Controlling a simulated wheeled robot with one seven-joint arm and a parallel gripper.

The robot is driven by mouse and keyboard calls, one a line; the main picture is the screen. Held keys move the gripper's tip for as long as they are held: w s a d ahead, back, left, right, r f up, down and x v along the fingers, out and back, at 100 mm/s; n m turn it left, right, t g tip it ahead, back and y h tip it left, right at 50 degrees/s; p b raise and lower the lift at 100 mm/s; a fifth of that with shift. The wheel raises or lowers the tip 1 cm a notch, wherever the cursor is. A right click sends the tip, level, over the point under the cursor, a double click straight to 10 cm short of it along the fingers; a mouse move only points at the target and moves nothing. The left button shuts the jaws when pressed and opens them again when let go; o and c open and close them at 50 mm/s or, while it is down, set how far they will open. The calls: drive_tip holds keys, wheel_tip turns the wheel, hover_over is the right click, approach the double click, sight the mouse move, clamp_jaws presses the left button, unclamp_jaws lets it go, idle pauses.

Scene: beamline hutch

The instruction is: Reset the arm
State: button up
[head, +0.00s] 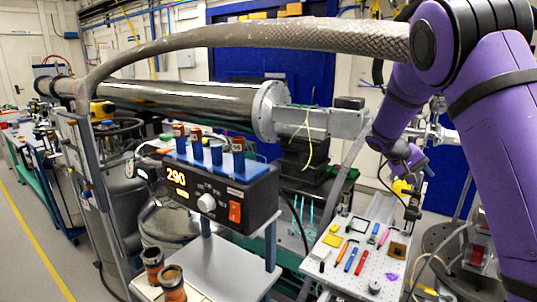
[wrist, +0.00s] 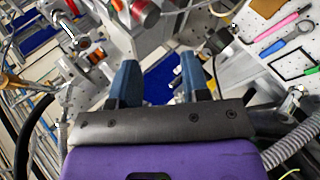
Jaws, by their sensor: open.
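My purple arm comes in from the right of the head view and bends down over the white perforated tool board (head: 335,276). My gripper (head: 412,212) hangs near the board's right edge, small and dark in that view. In the wrist view my gripper (wrist: 160,75) shows two blue-grey fingers spread apart with nothing between them. The board's corner with pens and other tools shows at the upper right of the wrist view, to one side of the fingers. I cannot tell the exact height of the fingertips.
A control box (head: 245,207) reading 290 stands left of the board, with a blue vial rack (head: 212,160) on top. Brown cups (head: 171,284) stand in front of it. A thick braided hose (head: 270,36) and a long steel tube (head: 190,103) cross behind. Floor is open at far left.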

drive_tip(key=s+a+r+t+y, duration=0.1)
drive_tip(key=s+a+r+y, duration=0.1)
drive_tip(key=s+r, duration=0.35)
drive_tip(key=s+a+r+y, duration=0.2)
drive_tip(key=s+r+y, duration=0.1)
drive_tip(key=s, duration=0.5)
drive_tip(key=s+a+r+t+y, duration=0.1)
drive_tip(key=s+a, duration=0.2)
drive_tip(key=s, duration=0.5)
drive_tip(key=s+a+r+n+t+y, duration=0.1)
drive_tip(key=s+a, duration=0.3)
drive_tip(key=s, duration=0.5)
drive_tip(key=s+a+r+n+t+y, duration=0.1)
drive_tip(key=s+a+r+t+y, duration=0.1)
drive_tip(key=s, duration=0.7)
drive_tip(key=shift+a+r+t+y, duration=0.4)
drive_tip(key=shift+a+t, duration=0.2)
drive_tip(key=shift+a, duration=0.25)
